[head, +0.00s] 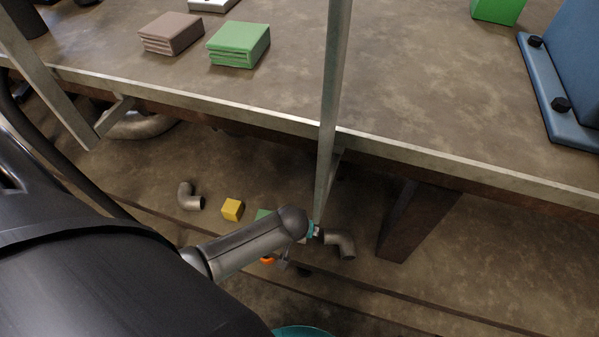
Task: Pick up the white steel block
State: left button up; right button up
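A white object with dark marks (212,5) lies on the workbench at the top edge of the head view, cut off by the frame. It may be the white steel block, but too little shows to be sure. One arm of mine comes in from the left, low in the view. Its grey link ends in front of the bench, over the floor, well away from the white object. Its gripper is mostly hidden behind this link; small teal and pale bits show past its end, and I cannot tell its fingers' state. My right gripper is not in view.
On the workbench (400,120) are a brown stack (171,34), a green stack (239,45) and a blue bolted part (565,75). A metal post (334,90) rises at the bench's front edge. A yellow cube (232,209) and pipe elbows (189,197) lie below.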

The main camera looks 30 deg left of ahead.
pick_arm(q)
grip_shut()
dwell(0.8)
jog(key=shift+w, duration=0.15)
dwell(0.3)
